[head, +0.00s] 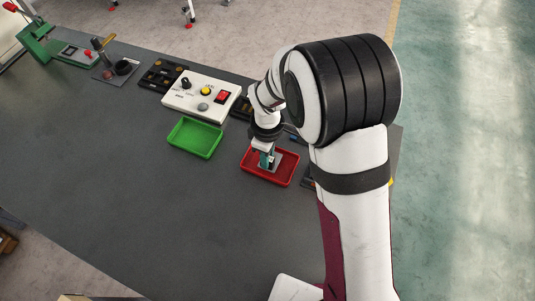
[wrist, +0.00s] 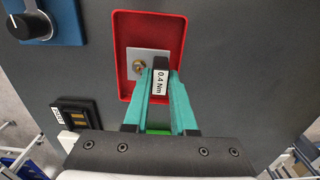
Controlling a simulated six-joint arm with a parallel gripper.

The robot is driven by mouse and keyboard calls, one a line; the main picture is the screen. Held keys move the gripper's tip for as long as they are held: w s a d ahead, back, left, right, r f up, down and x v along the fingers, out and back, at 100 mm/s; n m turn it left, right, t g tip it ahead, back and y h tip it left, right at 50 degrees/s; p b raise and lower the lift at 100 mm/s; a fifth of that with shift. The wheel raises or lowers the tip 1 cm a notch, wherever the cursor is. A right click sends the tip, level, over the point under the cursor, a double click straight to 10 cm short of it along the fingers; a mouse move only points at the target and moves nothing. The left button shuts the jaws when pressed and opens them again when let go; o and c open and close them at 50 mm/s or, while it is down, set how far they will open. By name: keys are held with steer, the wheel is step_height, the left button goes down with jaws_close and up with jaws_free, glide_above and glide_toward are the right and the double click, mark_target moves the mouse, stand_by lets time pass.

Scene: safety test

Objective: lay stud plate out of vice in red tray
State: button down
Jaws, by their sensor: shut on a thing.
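The red tray (head: 288,172) lies on the dark bench below my gripper; it also shows in the wrist view (wrist: 122,50). The stud plate (wrist: 133,59) is a light grey plate with a brass stud and a black upright block labelled "0.4 Nm". My gripper (wrist: 160,85) has teal fingers shut on that black block. The plate is within the tray's outline; I cannot tell whether it touches the tray floor. In the head view my gripper (head: 266,160) points down into the tray. A green vice-like fixture (head: 38,40) stands at the far left of the bench.
A green tray (head: 195,138) is to the left of the red one. A white control box (head: 202,95) with knob, yellow button and red switch stands behind. Black holders (head: 162,76) sit farther left. The front left of the bench is clear.

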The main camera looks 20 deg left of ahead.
steer(key=shift+f, duration=0.65)
steer(key=c, duration=0.7)
jaws_free()
steer(key=shift+o, duration=0.2)
steer(key=shift+r, duration=3.55)
steer(key=s+d+r+m, duration=0.3)
steer(key=d+r+m, duration=0.5)
steer(key=d, duration=0.3)
steer(key=s+d+r+m+y, duration=0.1)
steer(key=s+d+m, duration=0.4)
steer(key=s+m, duration=0.2)
steer(key=s+d+r+m, duration=0.2)
steer(key=s+d+m, duration=0.2)
steer(key=s+m, duration=0.3)
steer(key=shift+s+d+r+m+y, duration=0.3)
steer(key=shift+s+d+m+y, duration=0.1)
steer(key=shift+m, duration=0.2)
